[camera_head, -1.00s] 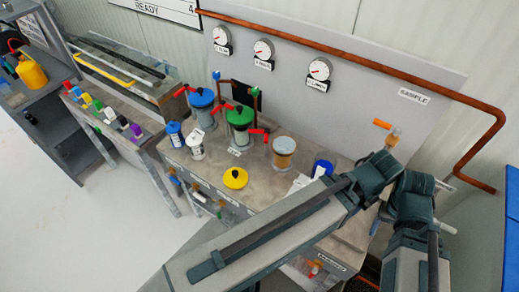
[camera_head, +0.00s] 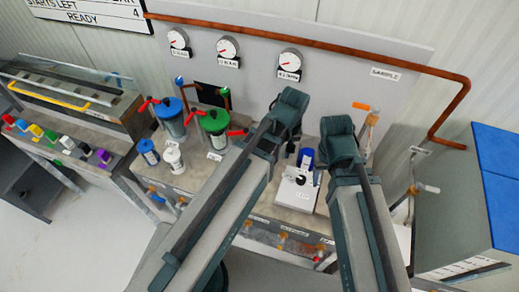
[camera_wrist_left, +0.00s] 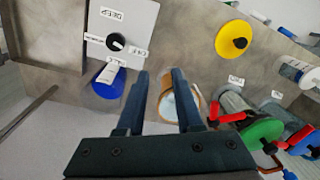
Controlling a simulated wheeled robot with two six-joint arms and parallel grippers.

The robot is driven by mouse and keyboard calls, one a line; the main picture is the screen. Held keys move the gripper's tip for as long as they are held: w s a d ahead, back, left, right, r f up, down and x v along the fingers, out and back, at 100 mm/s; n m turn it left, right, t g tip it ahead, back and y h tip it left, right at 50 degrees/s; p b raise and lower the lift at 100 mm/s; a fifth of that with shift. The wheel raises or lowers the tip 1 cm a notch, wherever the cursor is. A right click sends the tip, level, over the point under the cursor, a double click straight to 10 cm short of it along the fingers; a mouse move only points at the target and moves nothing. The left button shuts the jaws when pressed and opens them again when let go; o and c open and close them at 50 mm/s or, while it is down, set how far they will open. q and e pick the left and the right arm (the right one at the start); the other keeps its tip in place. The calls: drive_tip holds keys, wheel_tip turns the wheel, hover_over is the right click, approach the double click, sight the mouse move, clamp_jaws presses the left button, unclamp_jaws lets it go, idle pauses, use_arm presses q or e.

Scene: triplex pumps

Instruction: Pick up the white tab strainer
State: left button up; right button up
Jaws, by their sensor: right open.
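A blue round piece (camera_head: 306,157) with a white tab across it stands behind a white plate with a black knob (camera_head: 293,192); it also shows in the left wrist view (camera_wrist_left: 107,88). I cannot tell for sure that this is the white tab strainer. My left gripper (camera_wrist_left: 160,85) is open and empty in the left wrist view, with an orange-rimmed vessel (camera_wrist_left: 184,103) seen beyond its fingers. In the head view my left arm hides that vessel. My right gripper (camera_head: 338,145) is open, just right of the blue piece; its fingertips are unclear.
Blue-lidded (camera_head: 171,118) and green-lidded (camera_head: 214,127) vessels with red handles stand left of my arms. A white bottle (camera_head: 173,158) stands in front. A yellow lid (camera_wrist_left: 233,40) lies on the bench. A copper pipe (camera_head: 300,38) crosses the back panel. Small coloured pieces line the left side table.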

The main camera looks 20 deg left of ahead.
use_arm(q)
drive_tip(key=w+a+r+n+p, duration=0.45)
drive_tip(key=w+a+n, duration=0.4)
drive_tip(key=n, duration=0.45)
use_arm(e)
wheel_tip(320, 180, up, 4)
drive_tip(key=r, duration=0.1)
use_arm(q)
drive_tip(key=shift+h, duration=0.4)
drive_tip(key=f+b, duration=0.5)
drive_tip(key=b, duration=0.1)
drive_tip(key=f+b, duration=0.3)
drive_tip(key=shift+d+f, duration=0.35)
drive_tip(key=shift+d, duration=0.05)
use_arm(e)
wheel_tip(320, 180, down, 9)
drive_tip(key=shift+a+f, duration=0.1)
drive_tip(key=shift+f, duration=0.05)
use_arm(q)
wheel_tip(320, 180, down, 5)
drive_tip(key=b, duration=0.5)
drive_tip(key=shift+w+a+f, duration=0.1)
drive_tip(key=shift+w+f, duration=0.05)
drive_tip(key=shift+f, duration=0.05)
use_arm(e)
wheel_tip(320, 180, down, 5)
drive_tip(key=shift+f, duration=0.1)
use_arm(q)
drive_tip(key=shift+r, duration=0.1)
clamp_jaws()
